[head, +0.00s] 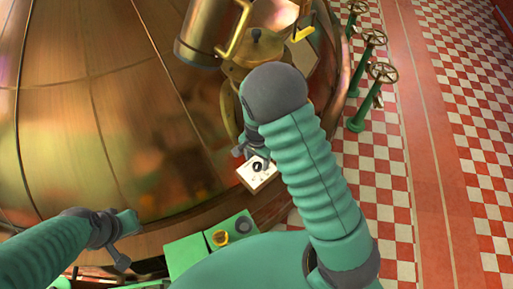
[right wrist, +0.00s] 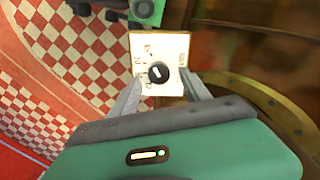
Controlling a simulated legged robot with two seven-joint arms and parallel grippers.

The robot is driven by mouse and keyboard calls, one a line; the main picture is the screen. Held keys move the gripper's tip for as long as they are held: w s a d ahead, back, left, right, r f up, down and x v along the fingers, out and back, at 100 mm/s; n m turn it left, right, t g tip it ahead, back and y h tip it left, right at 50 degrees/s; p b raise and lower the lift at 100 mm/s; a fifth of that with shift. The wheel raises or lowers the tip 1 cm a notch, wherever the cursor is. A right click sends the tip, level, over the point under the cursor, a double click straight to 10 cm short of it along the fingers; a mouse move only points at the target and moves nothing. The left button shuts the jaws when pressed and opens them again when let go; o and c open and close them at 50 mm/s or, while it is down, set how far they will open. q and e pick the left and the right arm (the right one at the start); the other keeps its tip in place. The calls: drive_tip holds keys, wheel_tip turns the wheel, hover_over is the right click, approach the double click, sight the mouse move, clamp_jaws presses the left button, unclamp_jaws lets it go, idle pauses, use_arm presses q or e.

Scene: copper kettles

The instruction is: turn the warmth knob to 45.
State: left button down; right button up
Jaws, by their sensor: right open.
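The warmth knob is a small round black knob (head: 257,166) with a white pointer mark, on a white plate (head: 245,175) at the foot of the copper kettle. In the right wrist view the knob (right wrist: 159,73) sits near the middle of the plate (right wrist: 160,45), with dark scale marks around it too blurred to read. My right gripper (right wrist: 158,84) is open, its two grey fingers on either side below the knob; I cannot tell whether they touch it. In the head view my right arm partly covers this gripper (head: 254,152). My left gripper (head: 125,240) is at lower left, away from the plate.
The big copper kettle (head: 90,110) fills the left. A copper vessel with a brass handle (head: 212,35) stands above the plate.

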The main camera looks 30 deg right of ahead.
wheel_tip(320, 180, up, 14)
drive_tip(key=b, duration=0.1)
drive_tip(key=shift+a, duration=0.1)
drive_tip(key=n+t+b, duration=0.1)
drive_tip(key=n+b, duration=0.4)
drive_tip(key=b, duration=0.2)
approach(257, 165)
drive_tip(key=s, duration=0.3)
drive_tip(key=s+a+f+n+t+b, duration=0.1)
drive_tip(key=s+f+n+b, duration=0.3)
drive_tip(key=s+n, duration=0.2)
drive_tip(key=shift+s+a+n+t, duration=0.15)
drive_tip(key=shift+a+n+t, duration=0.2)
drive_tip(key=shift+n, duration=0.25)
drive_tip(key=shift+a+f, duration=0.1)
drive_tip(key=shift+f, duration=0.05)
